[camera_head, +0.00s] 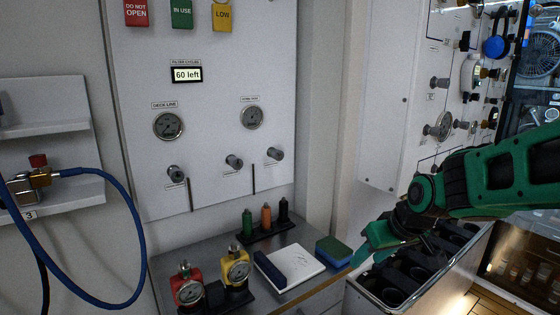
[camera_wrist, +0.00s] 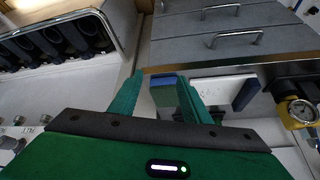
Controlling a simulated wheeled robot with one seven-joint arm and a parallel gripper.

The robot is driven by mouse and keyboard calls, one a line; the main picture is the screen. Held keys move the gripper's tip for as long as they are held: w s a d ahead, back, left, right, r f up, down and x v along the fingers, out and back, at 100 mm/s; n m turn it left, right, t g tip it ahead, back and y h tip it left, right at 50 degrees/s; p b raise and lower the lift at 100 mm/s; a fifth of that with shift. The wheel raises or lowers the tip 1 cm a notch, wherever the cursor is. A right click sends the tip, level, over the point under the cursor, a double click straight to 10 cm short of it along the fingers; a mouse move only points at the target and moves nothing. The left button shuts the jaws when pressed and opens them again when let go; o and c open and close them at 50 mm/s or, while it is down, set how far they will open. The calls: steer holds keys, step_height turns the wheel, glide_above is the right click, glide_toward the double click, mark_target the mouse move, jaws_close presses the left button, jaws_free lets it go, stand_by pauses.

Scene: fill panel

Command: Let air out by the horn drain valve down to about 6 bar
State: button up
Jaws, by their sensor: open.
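The white panel (camera_head: 215,110) carries a left gauge (camera_head: 168,125) labelled DECK LINE and a right gauge (camera_head: 251,117) whose label is too small to read surely. Below are three grey valve knobs, left (camera_head: 176,174), middle (camera_head: 234,162) and right (camera_head: 274,154). Their labels are not legible, so I cannot tell which is the horn drain. The gauge readings are also too small to read. My gripper (camera_head: 372,243) is open, right of the bench and apart from the knobs. In the wrist view my gripper (camera_wrist: 160,78) shows spread green fingers with nothing held.
A blue-and-green sponge (camera_head: 333,251) lies on the bench near my gripper and shows between the fingers in the wrist view (camera_wrist: 164,92). A white notepad (camera_head: 290,266), red gauge (camera_head: 187,287) and yellow gauge (camera_head: 236,267) are on the bench. A holder rack (camera_head: 405,285) is below my gripper.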

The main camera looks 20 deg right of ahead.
steer(key=w+a+r+n+t+y, duration=0.2)
steer(key=w+a+r+t, duration=0.15)
steer(key=w, duration=0.25)
steer(key=w+a+r+n+t+y, duration=0.1)
steer(key=w+a+r+t, duration=0.1)
steer(key=w+a, duration=0.35)
steer(key=t+y, duration=0.2)
steer(key=t, duration=0.4)
glide_toward(280, 157)
steer(key=shift+n, duration=0.3)
steer(key=x, duration=0.9)
steer(key=shift+w+a, duration=0.15)
steer(key=shift+w, duration=0.1)
steer(key=shift+c, duration=0.3)
steer(key=c, duration=1)
steer(key=shift+o, duration=0.2)
